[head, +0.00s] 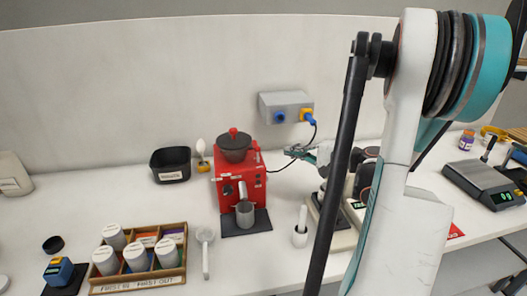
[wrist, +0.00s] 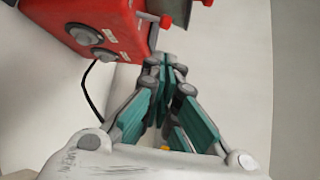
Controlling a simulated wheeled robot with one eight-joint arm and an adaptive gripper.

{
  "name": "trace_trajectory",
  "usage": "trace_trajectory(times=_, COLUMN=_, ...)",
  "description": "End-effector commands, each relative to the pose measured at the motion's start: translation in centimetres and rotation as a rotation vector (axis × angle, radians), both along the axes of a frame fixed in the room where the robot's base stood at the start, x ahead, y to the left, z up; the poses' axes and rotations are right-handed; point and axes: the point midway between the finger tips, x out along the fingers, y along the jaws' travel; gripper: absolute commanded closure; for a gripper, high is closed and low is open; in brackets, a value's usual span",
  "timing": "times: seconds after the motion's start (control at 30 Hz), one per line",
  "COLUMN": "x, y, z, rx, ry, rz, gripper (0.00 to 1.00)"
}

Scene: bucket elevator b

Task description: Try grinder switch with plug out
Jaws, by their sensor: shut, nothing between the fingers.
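The red grinder (head: 229,189) stands on the bench with a dark hopper on top and a metal cup in front. A grey wall socket box (head: 280,103) is behind it to the right. A blue plug (head: 309,119) sits at its yellow right-hand outlet, and a black cable runs down from there toward the grinder. My gripper (head: 291,151) is just right of the grinder, raised above the bench. In the wrist view my gripper (wrist: 164,68) is shut and empty, its tips close to the red grinder body (wrist: 125,30). Two round grey knobs (wrist: 84,33) show on that body; contact is unclear.
A wooden tray (head: 140,284) with several white-lidded jars is at the front left. A black bin (head: 170,165) stands left of the grinder. A white mortar and pestle (head: 300,236) is in front of my arm. A scale (head: 485,181) is at the right.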

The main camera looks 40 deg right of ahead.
Motion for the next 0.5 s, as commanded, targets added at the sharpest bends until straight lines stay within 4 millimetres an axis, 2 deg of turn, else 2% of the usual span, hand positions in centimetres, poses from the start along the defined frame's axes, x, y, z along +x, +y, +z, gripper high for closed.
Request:
trace_trajectory(times=0.27, x=0.2, y=0.1, z=0.0, rx=-0.001, ry=0.0, rz=0.002, gripper=1.0)
trace_trajectory(times=0.37, x=0.9, y=0.3, z=-0.2, rx=-0.001, ry=0.0, rz=0.003, gripper=1.0)
trace_trajectory(times=0.5, x=2.8, y=0.8, z=-0.6, rx=-0.001, ry=0.001, rz=0.006, gripper=1.0)
